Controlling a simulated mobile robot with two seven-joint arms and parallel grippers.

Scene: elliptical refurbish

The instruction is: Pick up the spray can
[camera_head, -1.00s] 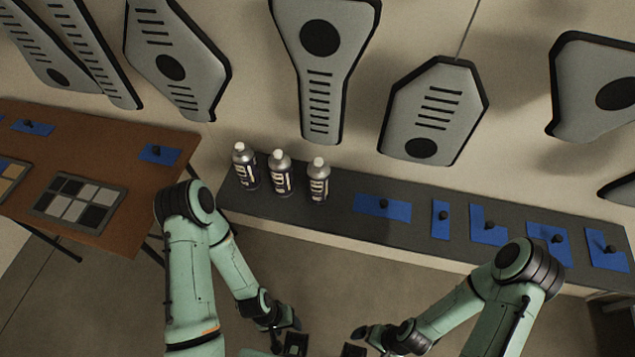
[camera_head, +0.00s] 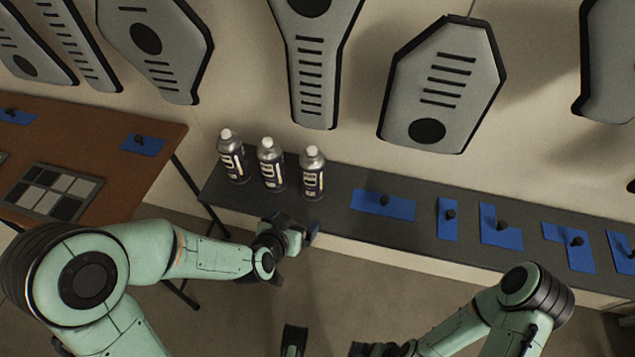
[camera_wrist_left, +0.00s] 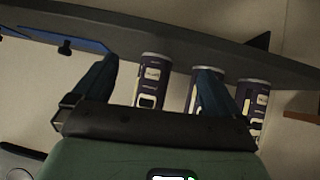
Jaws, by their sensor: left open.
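Three similar spray cans with dark labels and pale caps stand upright in a row at the left end of a dark shelf: the left can (camera_head: 232,160), the middle can (camera_head: 270,167) and the right can (camera_head: 312,176). My left gripper (camera_head: 303,236) is open and empty, in front of and below the shelf edge near the right can. In the left wrist view, the open fingers (camera_wrist_left: 157,66) point toward the cans. The right can (camera_wrist_left: 148,82) shows between them, and one finger partly covers the middle can. My right gripper (camera_head: 368,348) is low, cut off by the bottom edge.
The dark shelf (camera_head: 335,205) runs along the wall and carries several blue pads with black knobs, the nearest pad (camera_head: 383,204) right of the cans. A brown table (camera_head: 130,190) with a sample tray (camera_head: 52,190) stands left. Grey panels hang above.

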